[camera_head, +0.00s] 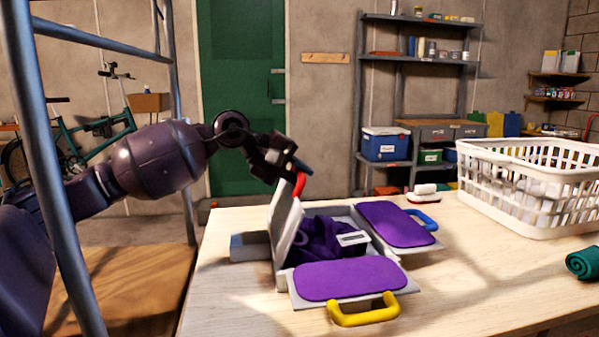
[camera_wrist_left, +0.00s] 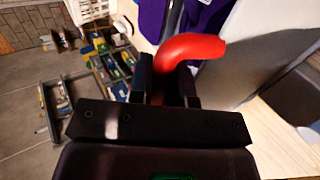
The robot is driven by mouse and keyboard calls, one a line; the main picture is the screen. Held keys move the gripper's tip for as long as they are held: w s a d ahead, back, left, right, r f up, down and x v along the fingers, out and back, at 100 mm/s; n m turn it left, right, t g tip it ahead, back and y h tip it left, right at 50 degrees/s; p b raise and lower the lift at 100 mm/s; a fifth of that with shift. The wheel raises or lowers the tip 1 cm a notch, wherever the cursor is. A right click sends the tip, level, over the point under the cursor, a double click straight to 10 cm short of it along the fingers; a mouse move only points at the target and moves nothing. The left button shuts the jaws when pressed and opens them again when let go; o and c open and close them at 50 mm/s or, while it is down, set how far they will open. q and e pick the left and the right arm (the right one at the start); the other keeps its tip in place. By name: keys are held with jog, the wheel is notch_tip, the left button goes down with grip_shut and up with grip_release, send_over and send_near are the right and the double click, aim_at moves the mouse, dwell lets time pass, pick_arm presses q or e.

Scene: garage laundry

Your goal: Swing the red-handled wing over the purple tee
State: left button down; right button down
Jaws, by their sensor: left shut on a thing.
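The red handle (camera_head: 299,184) is at the top of a grey wing (camera_head: 287,222), which stands raised and steeply tilted at the left of the folding board. My left gripper (camera_head: 291,172) is shut on this handle; in the left wrist view the red handle (camera_wrist_left: 190,48) sits between the fingers. The purple tee (camera_head: 322,238) lies bunched in the middle of the board, with a small white-and-grey label on it. The yellow-handled wing (camera_head: 350,280) lies flat in front. The blue-handled wing (camera_head: 395,223) lies flat at the right. My right gripper is not in view.
A white laundry basket (camera_head: 530,185) stands at the right of the wooden table (camera_head: 470,290), with a rolled teal cloth (camera_head: 584,263) before it. A white brush-like item (camera_head: 425,190) lies behind the board. A blue metal frame (camera_head: 60,170) stands at the left.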

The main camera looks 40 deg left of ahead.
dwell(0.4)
pick_arm(q)
jog(key=c, duration=1.1)
grip_release()
jog(key=shift+d, duration=0.1)
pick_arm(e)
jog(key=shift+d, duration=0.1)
pick_arm(q)
jog(key=shift+o, duration=0.2)
